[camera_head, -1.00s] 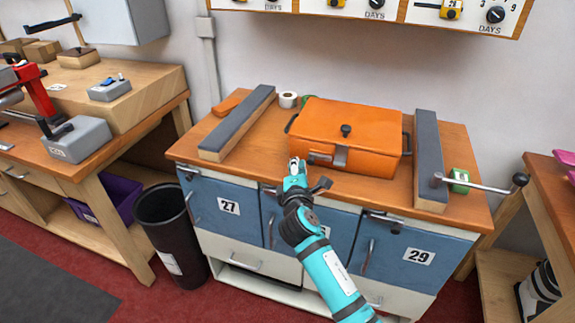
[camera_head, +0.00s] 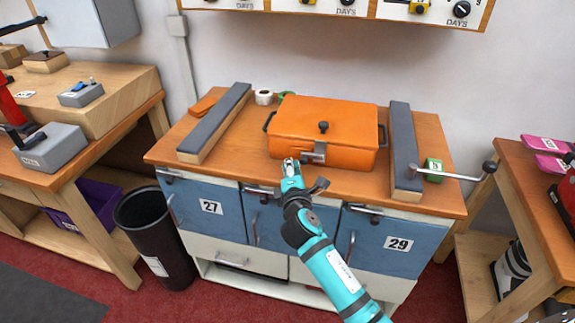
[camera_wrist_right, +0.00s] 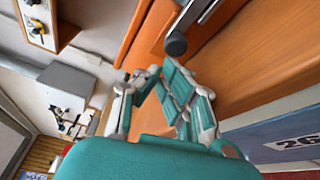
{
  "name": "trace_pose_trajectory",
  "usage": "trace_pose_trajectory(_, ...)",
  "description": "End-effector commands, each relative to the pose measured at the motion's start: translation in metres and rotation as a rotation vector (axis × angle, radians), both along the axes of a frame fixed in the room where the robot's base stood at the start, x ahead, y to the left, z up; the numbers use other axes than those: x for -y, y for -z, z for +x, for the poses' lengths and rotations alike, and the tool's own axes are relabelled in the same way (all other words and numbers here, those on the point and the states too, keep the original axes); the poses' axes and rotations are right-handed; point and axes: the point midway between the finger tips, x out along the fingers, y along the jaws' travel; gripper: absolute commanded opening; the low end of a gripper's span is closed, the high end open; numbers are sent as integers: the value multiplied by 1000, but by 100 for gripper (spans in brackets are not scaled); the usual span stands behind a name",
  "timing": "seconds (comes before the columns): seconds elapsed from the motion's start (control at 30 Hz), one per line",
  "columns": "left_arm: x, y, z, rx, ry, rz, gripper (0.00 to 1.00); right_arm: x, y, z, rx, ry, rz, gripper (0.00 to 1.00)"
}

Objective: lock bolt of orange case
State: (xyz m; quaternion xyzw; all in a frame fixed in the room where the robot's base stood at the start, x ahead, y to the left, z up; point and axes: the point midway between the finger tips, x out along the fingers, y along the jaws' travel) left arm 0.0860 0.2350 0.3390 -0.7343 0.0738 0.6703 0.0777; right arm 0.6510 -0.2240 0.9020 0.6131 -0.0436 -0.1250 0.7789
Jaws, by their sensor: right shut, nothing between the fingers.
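The orange case (camera_head: 335,115) stands on the wooden bench top with its lid down and a dark knob on the lid. A grey metal bolt (camera_head: 315,152) is on its front face. In the right wrist view the bolt's bar with a dark round end (camera_wrist_right: 176,45) is just beyond my fingers, beside the orange case (camera_wrist_right: 150,30). My right gripper (camera_head: 291,165) is shut and empty, in front of the case near the bolt's left end. Its fingers show in the wrist view (camera_wrist_right: 165,95). I cannot tell whether they touch the bolt. My left gripper is out of view.
Long grey-topped blocks (camera_head: 215,125) and (camera_head: 404,150) flank the case. A metal lever (camera_head: 455,177) sticks out at the right. A tape roll (camera_head: 263,97) is behind the left block. Blue drawers (camera_head: 205,210) are below, with a black bin (camera_head: 155,235) at left.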

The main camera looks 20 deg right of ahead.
Motion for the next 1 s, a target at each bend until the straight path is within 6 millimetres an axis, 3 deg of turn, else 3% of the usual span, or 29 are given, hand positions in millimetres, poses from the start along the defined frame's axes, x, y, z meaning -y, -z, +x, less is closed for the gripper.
trace_pose_trajectory(0.17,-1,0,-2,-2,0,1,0,-3,1,-9,-2,0,1,0)
trace_pose_trajectory(0.7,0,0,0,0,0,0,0,-28,-8,-105,-1,-1,-1,0)
trace_pose_trajectory(1.0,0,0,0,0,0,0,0,-30,-10,-116,0,0,0,0)
